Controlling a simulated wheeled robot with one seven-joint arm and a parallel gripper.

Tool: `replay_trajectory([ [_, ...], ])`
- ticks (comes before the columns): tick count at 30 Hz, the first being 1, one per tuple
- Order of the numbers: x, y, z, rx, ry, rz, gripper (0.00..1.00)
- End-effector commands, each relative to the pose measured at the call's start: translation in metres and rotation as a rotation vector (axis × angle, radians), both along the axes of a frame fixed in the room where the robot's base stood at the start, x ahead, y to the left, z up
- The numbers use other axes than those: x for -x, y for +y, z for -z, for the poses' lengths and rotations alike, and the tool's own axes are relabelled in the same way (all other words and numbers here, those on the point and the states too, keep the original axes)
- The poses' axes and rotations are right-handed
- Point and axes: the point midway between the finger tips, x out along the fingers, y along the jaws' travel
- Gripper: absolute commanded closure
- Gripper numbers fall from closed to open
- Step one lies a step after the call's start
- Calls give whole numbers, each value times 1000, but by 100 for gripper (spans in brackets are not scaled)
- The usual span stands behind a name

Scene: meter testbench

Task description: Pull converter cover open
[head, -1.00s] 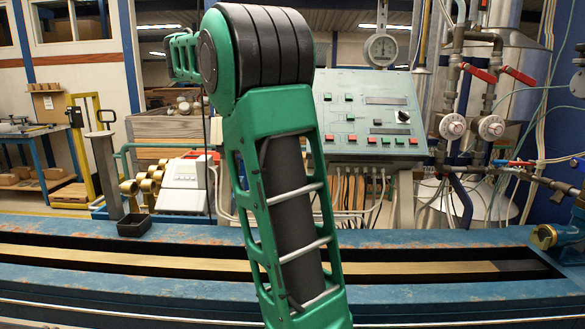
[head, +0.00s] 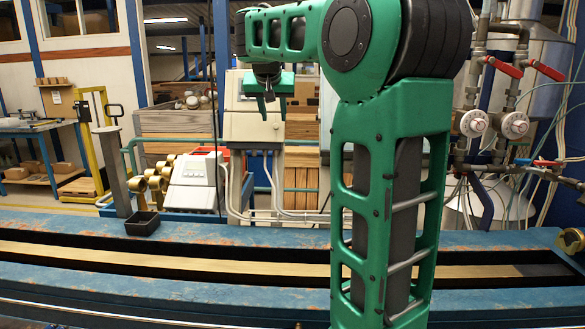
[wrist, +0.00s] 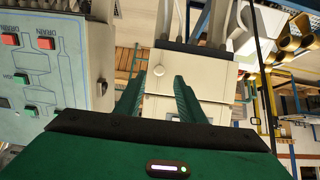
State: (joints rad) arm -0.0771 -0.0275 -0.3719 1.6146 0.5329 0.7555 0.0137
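The beige converter box (head: 248,127) stands behind the bench in the head view, partly hidden by my arm. In the wrist view the converter box (wrist: 205,72) fills the upper middle, with a round knob (wrist: 157,71) on its face. My gripper (head: 266,104) hangs in front of the box in the head view. In the wrist view my gripper (wrist: 160,77) has its two green fingers spread apart, with nothing held. The knob shows between the fingertips. I cannot tell the exact gap to the cover, which looks shut.
The button panel (wrist: 45,75) stands beside the box at the left of the wrist view. A white meter device (head: 193,182) and brass cylinders (head: 155,180) stand left of the box in the head view. The blue bench (head: 90,225) runs across the front, with a small black tray (head: 142,223) on it.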

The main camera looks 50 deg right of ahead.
Motion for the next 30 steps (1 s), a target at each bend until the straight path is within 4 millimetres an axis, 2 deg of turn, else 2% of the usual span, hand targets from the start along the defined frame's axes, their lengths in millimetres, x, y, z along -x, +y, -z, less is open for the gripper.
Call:
replay_trajectory([
  [11, 31, 34, -46, -1, -3, 0, 64],
  [30, 94, 41, 43, -102, 159, -58, 64],
])
